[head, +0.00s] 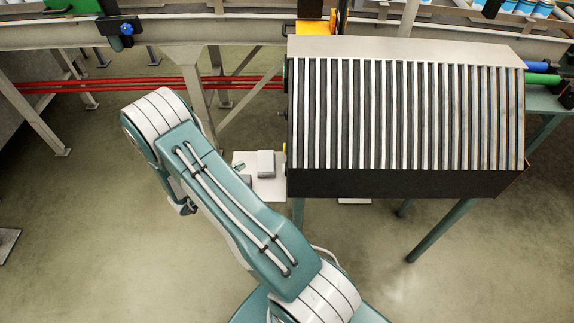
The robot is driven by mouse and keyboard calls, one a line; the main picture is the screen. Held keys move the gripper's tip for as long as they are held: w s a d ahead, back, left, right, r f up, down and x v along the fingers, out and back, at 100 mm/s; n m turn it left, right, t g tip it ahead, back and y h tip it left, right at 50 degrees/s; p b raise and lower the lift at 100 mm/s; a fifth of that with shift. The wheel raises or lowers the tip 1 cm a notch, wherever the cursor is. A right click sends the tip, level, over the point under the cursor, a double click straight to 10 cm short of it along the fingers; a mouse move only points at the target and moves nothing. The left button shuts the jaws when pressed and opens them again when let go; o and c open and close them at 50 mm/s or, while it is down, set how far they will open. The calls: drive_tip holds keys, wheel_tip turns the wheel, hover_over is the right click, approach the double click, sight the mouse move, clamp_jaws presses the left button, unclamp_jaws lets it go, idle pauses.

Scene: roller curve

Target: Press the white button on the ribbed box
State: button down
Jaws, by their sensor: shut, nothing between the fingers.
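The ribbed box (405,185) stands right of centre in the head view. Its sloping face has dark and pale vertical ribs, with a plain pale top and a dark lower front. I cannot make out a white button on the faces that show. A small yellow part shows at its left edge, too small to tell what it is. My arm reaches up and left from the bottom and bends left of the box.
A pale plate (243,157) with a small grey block (266,163) juts out left of the box. A roller conveyor (170,33) curves along the back. Red rails (60,88) run behind, at the left. Green legs (432,235) stand under the box. The floor (110,240) at left is mostly clear.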

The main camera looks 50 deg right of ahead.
sight(285, 169)
drive_tip(key=shift+s+d+f+g+h, duration=0.2)
drive_tip(key=shift+s+f+g+h, duration=0.1)
drive_tip(key=shift+s, duration=0.3)
drive_tip(key=shift+a, duration=0.1)
drive_tip(key=s+d, duration=0.5)
drive_tip(key=s, duration=0.1)
drive_tip(key=shift+s+d, duration=0.35)
drive_tip(key=shift+d, duration=0.05)
idle(1.1)
drive_tip(key=shift+s+d+r, duration=0.1)
drive_tip(key=shift+s+d, duration=0.2)
drive_tip(key=shift+s, duration=0.05)
drive_tip(key=shift+s+d, duration=0.3)
drive_tip(key=shift+s, duration=0.05)
idle(0.7)
idle(0.4)
drive_tip(key=shift+w+a, duration=0.6)
drive_tip(key=shift+w, duration=0.05)
